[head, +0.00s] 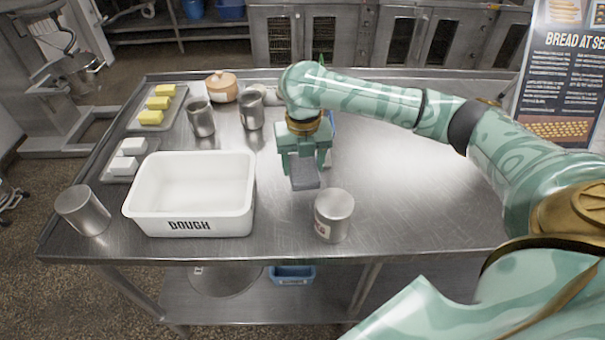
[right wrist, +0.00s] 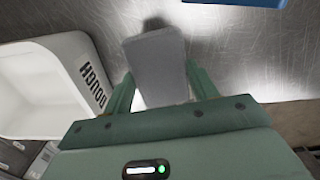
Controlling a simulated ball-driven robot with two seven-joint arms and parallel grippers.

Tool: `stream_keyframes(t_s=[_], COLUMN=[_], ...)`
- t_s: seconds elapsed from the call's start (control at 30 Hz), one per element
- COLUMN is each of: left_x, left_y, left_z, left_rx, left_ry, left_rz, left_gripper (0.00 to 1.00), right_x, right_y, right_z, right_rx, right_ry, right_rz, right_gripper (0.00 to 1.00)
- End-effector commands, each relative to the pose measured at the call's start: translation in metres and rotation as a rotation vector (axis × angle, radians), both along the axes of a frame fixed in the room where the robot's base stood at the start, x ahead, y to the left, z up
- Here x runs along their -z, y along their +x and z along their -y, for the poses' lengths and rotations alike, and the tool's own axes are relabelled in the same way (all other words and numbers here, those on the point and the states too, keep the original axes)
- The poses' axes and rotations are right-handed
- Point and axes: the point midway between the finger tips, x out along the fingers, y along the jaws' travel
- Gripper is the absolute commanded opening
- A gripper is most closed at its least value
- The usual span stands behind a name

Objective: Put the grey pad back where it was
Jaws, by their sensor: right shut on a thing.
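The grey pad (head: 304,176) is a small flat slab held between the fingers of my right gripper (head: 303,165). In the right wrist view the pad (right wrist: 158,66) sits between the two green fingers of the gripper (right wrist: 160,88), with steel tabletop beyond it. The gripper is shut on it, just right of the white dough bin (head: 190,195). I cannot tell whether the pad touches the table. My left gripper does not show.
A metal can (head: 333,214) stands in front of the pad, near the table's front edge. Another can (head: 82,210) is at the left. Trays with yellow blocks (head: 158,103) and white blocks (head: 124,165) lie left. The right tabletop (head: 420,180) is clear.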

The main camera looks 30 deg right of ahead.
Motion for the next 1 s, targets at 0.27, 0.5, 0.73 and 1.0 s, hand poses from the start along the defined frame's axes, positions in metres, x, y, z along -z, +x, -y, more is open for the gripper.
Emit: stream_keyframes(t_s=[0.27, 0.5, 0.73, 1.0], left_x=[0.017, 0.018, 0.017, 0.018], left_y=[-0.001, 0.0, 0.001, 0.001], left_z=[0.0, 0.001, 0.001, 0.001], left_rx=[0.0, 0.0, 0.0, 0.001], left_ry=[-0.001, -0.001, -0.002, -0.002], left_rz=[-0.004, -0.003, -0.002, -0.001], left_gripper=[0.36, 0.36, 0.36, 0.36], right_x=[0.06, 0.072, 0.072, 0.072], right_y=[0.0, 0.0, 0.0, 0.0], right_z=[0.0, 0.0, 0.0, 0.0], right_rx=[0.002, 0.0, 0.0, 0.0], right_ry=[0.001, 0.0, 0.0, 0.0], right_rz=[-0.003, 0.0, 0.0, 0.0], right_gripper=[0.4, 0.4, 0.8, 0.8])
